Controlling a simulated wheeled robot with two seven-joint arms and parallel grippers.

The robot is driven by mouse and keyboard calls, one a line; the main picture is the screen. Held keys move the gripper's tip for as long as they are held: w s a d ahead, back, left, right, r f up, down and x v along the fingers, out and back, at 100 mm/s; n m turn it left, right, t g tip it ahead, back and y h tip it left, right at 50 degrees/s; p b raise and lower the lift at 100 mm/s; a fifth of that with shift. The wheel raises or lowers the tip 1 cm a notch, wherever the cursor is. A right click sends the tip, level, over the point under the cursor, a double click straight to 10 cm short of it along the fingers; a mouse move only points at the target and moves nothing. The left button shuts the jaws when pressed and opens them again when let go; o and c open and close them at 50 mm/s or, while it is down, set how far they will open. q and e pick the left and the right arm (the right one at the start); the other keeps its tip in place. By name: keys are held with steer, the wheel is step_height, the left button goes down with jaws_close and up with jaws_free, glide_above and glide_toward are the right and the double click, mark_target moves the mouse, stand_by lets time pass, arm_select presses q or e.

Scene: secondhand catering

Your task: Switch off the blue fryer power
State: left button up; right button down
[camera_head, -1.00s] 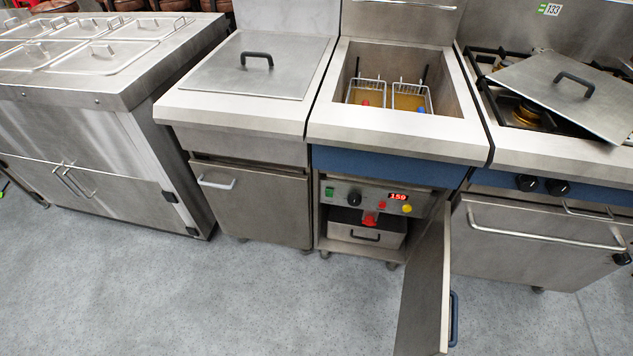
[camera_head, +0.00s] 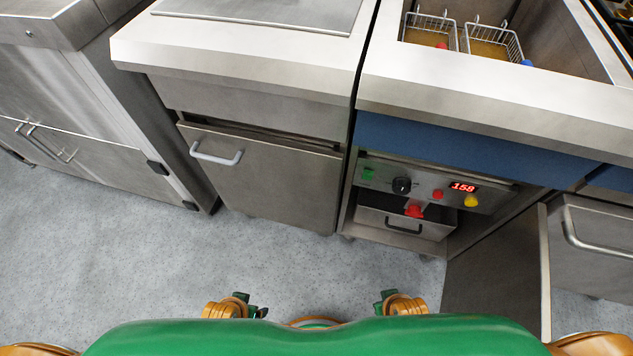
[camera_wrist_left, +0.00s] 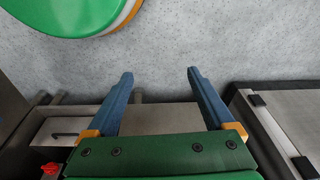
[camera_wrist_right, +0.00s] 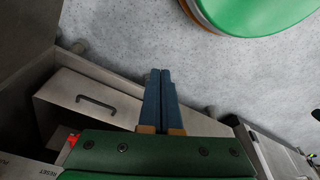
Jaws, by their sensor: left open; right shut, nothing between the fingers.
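The blue fryer (camera_head: 480,138) has a blue front band, and its lower door (camera_head: 545,270) stands open. Its control panel (camera_head: 425,183) shows a green switch (camera_head: 367,174) at the left, a black knob (camera_head: 402,186), a red display (camera_head: 463,187) reading 158, a red button (camera_head: 437,194) and a yellow button (camera_head: 471,201). A red handle (camera_head: 414,209) sits below the panel. My left gripper (camera_wrist_left: 160,73) is open and empty. My right gripper (camera_wrist_right: 160,73) is shut and empty; lettering reading RESET (camera_wrist_right: 48,160) shows at lower left. Neither gripper touches the panel.
A drawer-like box with a black handle (camera_head: 404,228) sits under the panel. The left cabinet (camera_head: 265,185) has a closed door. Two baskets (camera_head: 492,42) sit in the fryer's well. Grey floor (camera_head: 120,270) is clear in front.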

arm_select(q)
steer(key=w+f+b, duration=0.4)
steer(key=f+b, duration=0.3)
steer(key=b, duration=0.8)
arm_select(e)
steer(key=w+d+f+n+t+h, duration=0.2)
steer(key=w+d+t, duration=0.25)
steer(key=w, duration=0.55)
steer(key=w+d+r+n+t+b, duration=0.1)
steer(key=w+d+r+n+t, duration=0.3)
steer(key=w+r+t, duration=0.25)
arm_select(q)
steer(key=s+f, duration=0.5)
steer(key=f, duration=0.9)
steer(key=shift+a, duration=0.3)
arm_select(e)
steer(key=a+r+n+t+y, duration=0.1)
steer(key=a+r+n+y, duration=0.2)
steer(key=n+y, duration=0.2)
steer(key=s+a+r+n+t+y, duration=0.1)
steer(key=a+r+n+t+y, duration=0.1)
steer(key=n+y, duration=0.4)
steer(key=a+r+n, duration=0.1)
steer(key=n, duration=0.4)
steer(key=shift+s+r+n, duration=0.15)
steer(key=shift+r+n, duration=0.15)
steer(key=shift+r, duration=0.1)
